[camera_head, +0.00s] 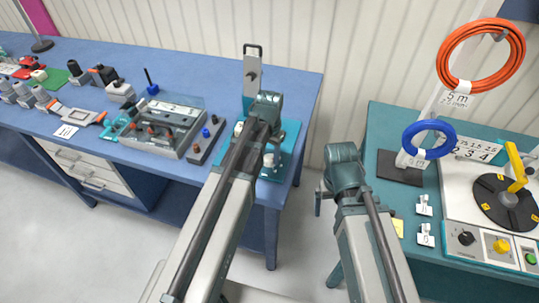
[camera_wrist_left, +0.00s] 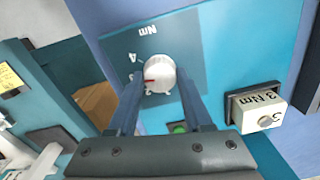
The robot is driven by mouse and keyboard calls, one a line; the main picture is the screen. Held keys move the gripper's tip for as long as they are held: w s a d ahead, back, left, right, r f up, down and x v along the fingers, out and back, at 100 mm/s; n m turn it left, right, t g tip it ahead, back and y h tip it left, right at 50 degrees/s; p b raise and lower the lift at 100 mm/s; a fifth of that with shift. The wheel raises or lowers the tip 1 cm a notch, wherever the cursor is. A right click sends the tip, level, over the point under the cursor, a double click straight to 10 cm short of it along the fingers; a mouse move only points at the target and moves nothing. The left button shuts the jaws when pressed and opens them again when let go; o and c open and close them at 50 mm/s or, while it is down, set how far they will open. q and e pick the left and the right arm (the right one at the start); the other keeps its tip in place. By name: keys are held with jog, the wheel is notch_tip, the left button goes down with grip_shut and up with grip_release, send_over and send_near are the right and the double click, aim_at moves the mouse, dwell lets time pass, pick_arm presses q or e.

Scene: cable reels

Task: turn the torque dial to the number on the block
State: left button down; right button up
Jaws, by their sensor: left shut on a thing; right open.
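In the left wrist view, the torque dial (camera_wrist_left: 160,72) is a round white knob with a red mark, set in a teal panel (camera_wrist_left: 230,40). The mark points left in the picture; a 4 shows near the dial's upper left, other digits are partly hidden. A white block (camera_wrist_left: 262,108) lettered "3 Nm" sits in a dark holder beside the dial. My left gripper (camera_wrist_left: 160,90) is shut on the dial, one finger on each side. In the head view my left arm's end (camera_head: 264,108) hides most of the panel. My right gripper (camera_head: 320,200) is open, held over the gap between tables.
The blue table (camera_head: 200,60) carries a tool case (camera_head: 170,125) and several small parts to the left. The teal table (camera_head: 385,135) at right holds an orange cable coil (camera_head: 481,50), a blue coil (camera_head: 428,139) and a reel machine (camera_head: 505,200). Floor shows between the tables.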

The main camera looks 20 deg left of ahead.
aim_at(269, 158)
pick_arm(q)
jog(key=shift+n, duration=1)
jog(key=shift+c, duration=1.6)
grip_release()
notch_tip(269, 158, up, 14)
jog(key=p, duration=1.3)
jog(key=shift+p, duration=0.4)
jog(key=shift+f, duration=0.2)
notch_tip(269, 158, down, 13)
jog(key=b, duration=1.3)
